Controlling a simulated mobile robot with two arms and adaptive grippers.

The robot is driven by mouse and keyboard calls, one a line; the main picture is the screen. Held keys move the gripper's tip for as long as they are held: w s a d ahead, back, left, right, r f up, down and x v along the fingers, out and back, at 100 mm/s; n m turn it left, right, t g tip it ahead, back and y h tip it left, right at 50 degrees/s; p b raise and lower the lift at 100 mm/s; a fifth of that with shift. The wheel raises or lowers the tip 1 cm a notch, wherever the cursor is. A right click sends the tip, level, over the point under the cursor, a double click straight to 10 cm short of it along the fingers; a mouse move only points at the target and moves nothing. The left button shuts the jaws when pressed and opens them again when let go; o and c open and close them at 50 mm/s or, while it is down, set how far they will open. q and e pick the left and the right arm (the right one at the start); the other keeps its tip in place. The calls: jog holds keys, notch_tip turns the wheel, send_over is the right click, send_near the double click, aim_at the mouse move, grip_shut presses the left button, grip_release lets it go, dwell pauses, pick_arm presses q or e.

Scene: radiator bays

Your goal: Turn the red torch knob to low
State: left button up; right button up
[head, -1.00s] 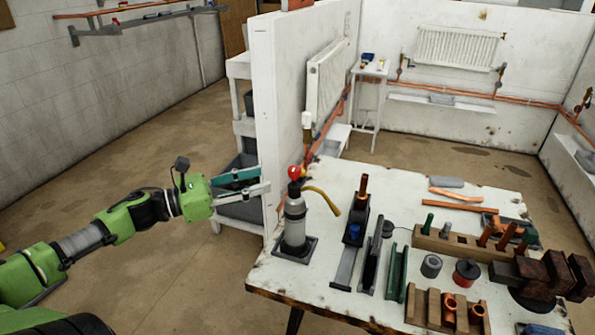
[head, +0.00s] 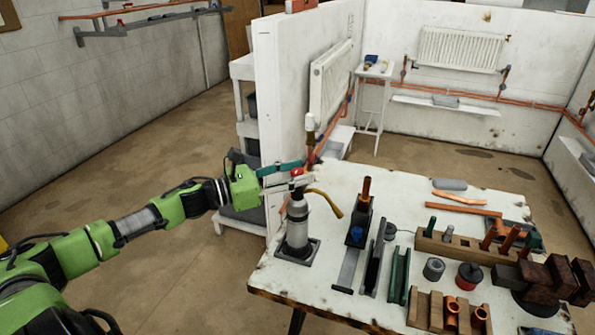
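The torch (head: 297,222) stands upright in a dark square base at the table's left end, a grey bottle with a brass tube curving to the right. Its red knob (head: 297,172) is at the top and partly hidden by my gripper. My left gripper (head: 306,170) reaches in from the left at knob height. Its teal upper finger and pale lower finger are apart, with the red knob showing between them near the tips. I cannot tell whether either finger touches the knob. The knob's setting is too small to read. My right gripper is not in view.
The white table (head: 320,290) holds a wooden rack (head: 455,246) of tools, a copper-pipe block (head: 428,312), an upright copper pipe (head: 367,190) and a dark brown blocky object (head: 545,278). A white partition (head: 285,100) stands close behind the torch. Floor to the left is clear.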

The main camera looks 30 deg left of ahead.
pick_arm(q)
jog(key=shift+w+d, duration=0.1)
jog(key=shift+w, duration=0.05)
grip_shut()
